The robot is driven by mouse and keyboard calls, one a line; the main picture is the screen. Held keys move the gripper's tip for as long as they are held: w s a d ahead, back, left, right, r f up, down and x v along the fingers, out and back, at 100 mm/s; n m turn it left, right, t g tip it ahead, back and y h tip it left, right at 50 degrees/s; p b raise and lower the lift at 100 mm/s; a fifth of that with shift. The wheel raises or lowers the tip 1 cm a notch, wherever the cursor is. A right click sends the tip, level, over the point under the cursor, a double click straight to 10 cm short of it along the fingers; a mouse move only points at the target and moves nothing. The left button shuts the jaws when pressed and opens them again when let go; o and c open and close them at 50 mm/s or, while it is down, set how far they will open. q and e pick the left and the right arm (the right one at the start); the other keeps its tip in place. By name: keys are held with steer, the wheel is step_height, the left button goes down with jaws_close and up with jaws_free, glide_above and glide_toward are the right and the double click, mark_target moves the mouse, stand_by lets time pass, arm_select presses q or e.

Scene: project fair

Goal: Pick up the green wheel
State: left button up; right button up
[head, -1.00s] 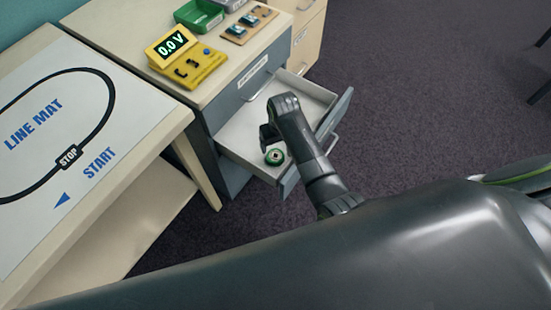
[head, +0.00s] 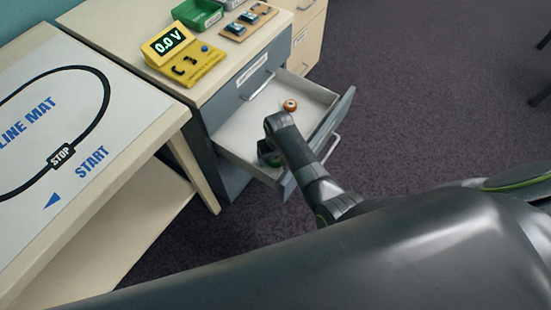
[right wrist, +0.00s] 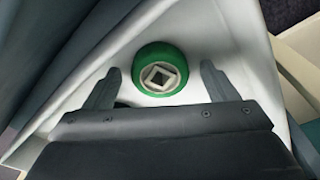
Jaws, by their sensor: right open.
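The green wheel (right wrist: 160,72) lies in the open drawer (head: 236,128). In the right wrist view it shows whole, with a pale hub and a dark square hole. In the head view the wheel (head: 275,162) is mostly hidden behind my right gripper (head: 266,156). My right gripper (right wrist: 158,88) is open, its two fingers apart on either side of the wheel's near edge, with nothing held. I cannot tell how high the fingers are above the drawer floor. My left gripper is not in view.
A small orange-and-white round thing (head: 290,105) lies farther back in the drawer. A yellow voltage meter (head: 186,58), a green bin (head: 198,14) and small boards (head: 248,22) stand on the cabinet top. The line mat table (head: 120,150) is at left.

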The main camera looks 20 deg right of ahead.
steer(key=shift+c, duration=0.3)
steer(key=c, duration=1)
steer(key=shift+r, duration=0.1)
